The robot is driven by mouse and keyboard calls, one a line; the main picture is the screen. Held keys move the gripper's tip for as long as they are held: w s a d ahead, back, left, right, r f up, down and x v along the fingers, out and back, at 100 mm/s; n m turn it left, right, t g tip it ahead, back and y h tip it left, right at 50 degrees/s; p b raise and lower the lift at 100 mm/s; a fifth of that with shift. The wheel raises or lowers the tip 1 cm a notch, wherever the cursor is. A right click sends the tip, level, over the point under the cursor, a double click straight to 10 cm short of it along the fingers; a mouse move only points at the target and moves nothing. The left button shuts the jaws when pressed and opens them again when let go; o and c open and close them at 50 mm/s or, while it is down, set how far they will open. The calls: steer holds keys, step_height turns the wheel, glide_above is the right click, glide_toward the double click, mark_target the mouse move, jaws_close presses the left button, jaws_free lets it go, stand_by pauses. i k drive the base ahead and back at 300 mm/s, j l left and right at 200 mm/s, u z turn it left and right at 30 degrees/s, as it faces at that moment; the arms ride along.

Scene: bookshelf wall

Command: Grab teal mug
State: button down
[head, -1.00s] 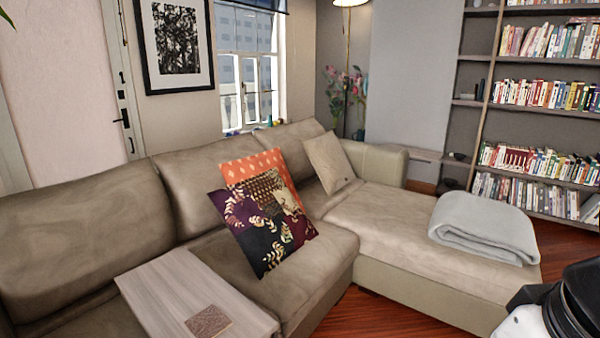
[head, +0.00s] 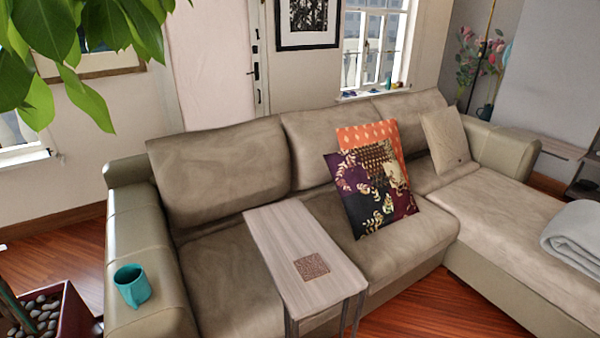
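The teal mug (head: 132,286) stands upright on the left armrest of the beige sofa, near the armrest's front end, at the lower left of the head view. Its opening faces up, and nothing touches it but the armrest (head: 140,235). My gripper is not in the head view now, so its distance from the mug and its state are hidden.
The sofa (head: 222,180) fills the middle. A wooden side table (head: 290,250) with a brown square coaster (head: 311,266) stands over its seat, right of the mug. A potted plant (head: 70,310) with pebbles is left of the armrest. Leaves (head: 85,40) hang at upper left.

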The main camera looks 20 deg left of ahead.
mark_target(130, 279)
steer(key=u, duration=1.9)
steer(key=i+j, duration=0.15)
steer(key=i, duration=0.2)
steer(key=i+j+z, duration=0.15)
steer(key=i, duration=0.2)
